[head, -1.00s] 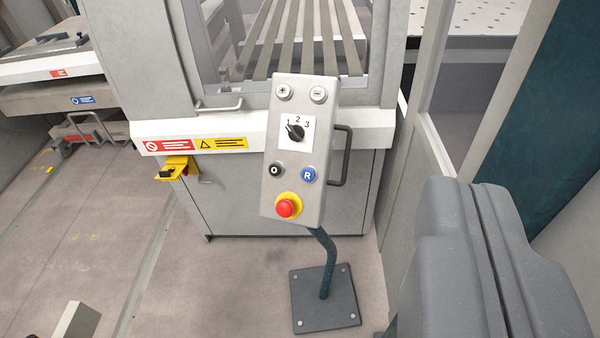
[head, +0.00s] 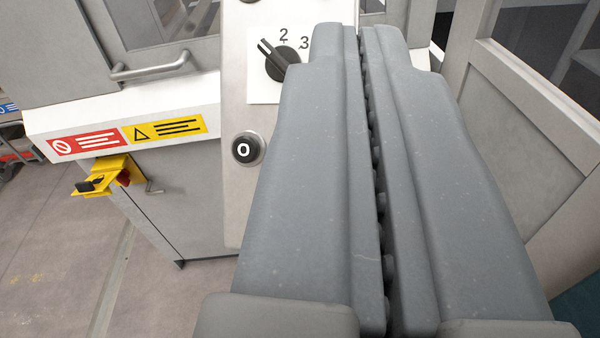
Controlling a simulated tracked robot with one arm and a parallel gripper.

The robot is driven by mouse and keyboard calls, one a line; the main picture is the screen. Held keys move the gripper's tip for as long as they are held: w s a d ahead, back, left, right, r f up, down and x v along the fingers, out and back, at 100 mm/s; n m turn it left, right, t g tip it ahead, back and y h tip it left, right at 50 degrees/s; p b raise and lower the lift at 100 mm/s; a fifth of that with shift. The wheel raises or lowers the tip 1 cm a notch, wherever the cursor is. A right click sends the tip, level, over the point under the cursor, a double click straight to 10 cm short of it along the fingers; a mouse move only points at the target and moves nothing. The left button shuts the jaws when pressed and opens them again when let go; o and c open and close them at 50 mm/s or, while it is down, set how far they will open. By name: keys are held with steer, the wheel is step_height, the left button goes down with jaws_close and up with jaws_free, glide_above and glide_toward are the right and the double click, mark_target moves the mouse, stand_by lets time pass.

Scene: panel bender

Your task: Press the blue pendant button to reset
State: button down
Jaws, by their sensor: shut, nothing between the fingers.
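The pendant (head: 235,105) is a pale grey panel that stands close in front of me. Its black rotary selector (head: 282,64) on a white plate and its black O button (head: 248,149) show left of my gripper. My gripper (head: 352,32) is shut and empty, with both grey fingers together, and covers the right and lower part of the pendant. The blue R button is hidden behind the fingers, so I cannot tell whether they touch it. The red stop button is hidden too.
Behind the pendant is the machine's white front ledge with red and yellow labels (head: 127,135). A yellow bracket (head: 105,176) juts out below it, and a grey handle (head: 152,66) sits above. A grey frame post (head: 565,130) stands on the right. Floor shows at lower left.

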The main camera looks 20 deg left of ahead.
steer(key=a+f+t+h, duration=0.1)
steer(key=a+f, duration=0.3)
steer(key=f, duration=1.2)
steer(key=shift+w, duration=0.25)
steer(key=w, duration=1.1)
steer(key=shift+w+a+f+b, duration=0.15)
steer(key=shift+w+f+b, duration=0.1)
steer(key=shift+b, duration=0.05)
steer(key=shift+w+f, duration=0.2)
steer(key=shift+w, duration=0.25)
steer(key=shift+w+f, duration=0.2)
